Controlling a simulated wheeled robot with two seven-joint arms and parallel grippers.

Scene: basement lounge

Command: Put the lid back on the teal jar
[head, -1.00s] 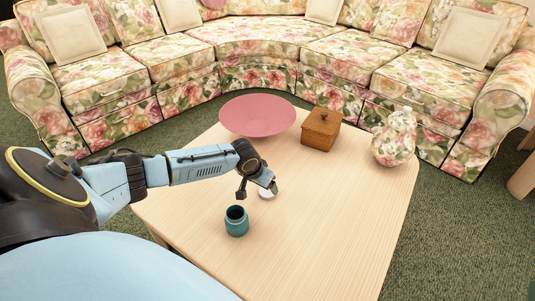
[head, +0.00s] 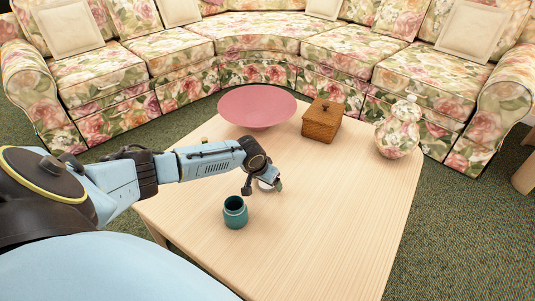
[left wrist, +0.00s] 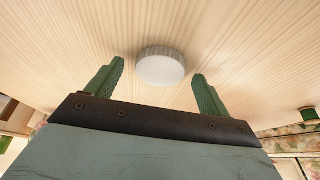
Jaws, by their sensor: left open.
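The teal jar (head: 235,213) stands upright and open-topped on the light wooden table. A round white lid (left wrist: 161,67) with a grey ribbed rim lies on the table, centred ahead of my left gripper's fingers in the left wrist view. In the head view the lid (head: 265,184) is mostly hidden behind the gripper, a little behind and right of the jar. My left gripper (head: 263,187) is open and low over the table. Its two green fingers (left wrist: 158,85) are spread wider than the lid, with nothing between them. My right gripper is not in view.
A pink bowl (head: 257,106), a wooden box with a knob (head: 322,121) and a floral lidded jar (head: 397,132) stand along the table's far side. The table's front and right (head: 330,220) are clear. A floral sofa (head: 270,45) curves behind.

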